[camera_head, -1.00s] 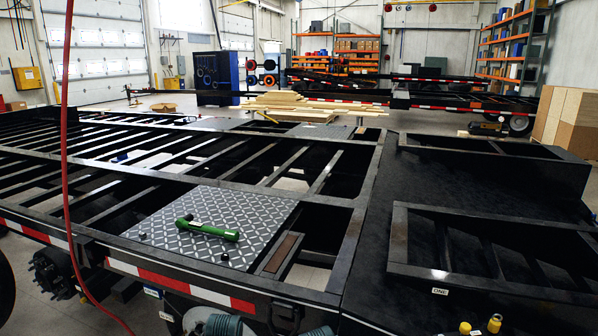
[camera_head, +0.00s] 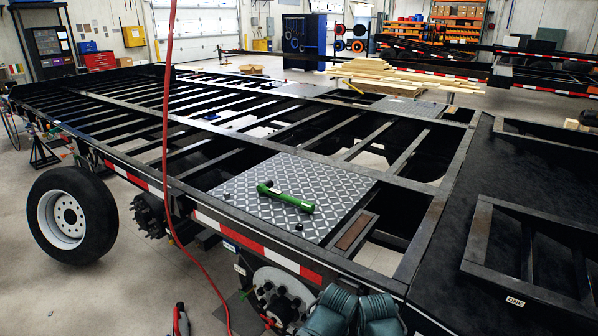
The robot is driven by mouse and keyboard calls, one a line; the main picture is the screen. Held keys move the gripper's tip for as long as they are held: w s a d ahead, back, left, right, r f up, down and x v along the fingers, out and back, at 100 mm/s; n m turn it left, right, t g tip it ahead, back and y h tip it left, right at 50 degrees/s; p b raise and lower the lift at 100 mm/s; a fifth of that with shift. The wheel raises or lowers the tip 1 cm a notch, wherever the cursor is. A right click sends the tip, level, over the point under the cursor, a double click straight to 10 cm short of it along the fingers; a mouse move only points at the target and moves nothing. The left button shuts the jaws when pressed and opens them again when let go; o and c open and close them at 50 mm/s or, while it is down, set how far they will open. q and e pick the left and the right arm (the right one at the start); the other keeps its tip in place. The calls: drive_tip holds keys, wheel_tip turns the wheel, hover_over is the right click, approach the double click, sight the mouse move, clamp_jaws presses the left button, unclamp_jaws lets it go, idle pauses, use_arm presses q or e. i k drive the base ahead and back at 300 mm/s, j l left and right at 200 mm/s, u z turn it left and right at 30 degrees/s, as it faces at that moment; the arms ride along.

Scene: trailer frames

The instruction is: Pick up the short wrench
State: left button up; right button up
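A short green tool with a thick handle (camera_head: 287,198) lies on a grey diamond-plate panel (camera_head: 250,207) set in the black trailer frame. It may be the short wrench, but its shape is too small to be sure. One end points to the upper left, the other to the lower right. Nothing touches it from above. Neither of my grippers shows in the head view.
The black trailer frame (camera_head: 436,200) has open gaps between its crossbars. A red hose (camera_head: 166,120) hangs in front of it. A loose-looking wheel (camera_head: 70,215) stands at left. Teal ribbed parts (camera_head: 332,312) sit at the near edge. Lumber (camera_head: 395,75) lies behind.

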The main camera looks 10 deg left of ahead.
sight(260, 188)
drive_tip(key=i+l+u, duration=0.1)
drive_tip(key=i+u, duration=0.3)
drive_tip(key=i+l+u, duration=0.15)
drive_tip(key=u, duration=0.25)
drive_tip(key=z, duration=0.95)
drive_tip(key=i+j, duration=0.05)
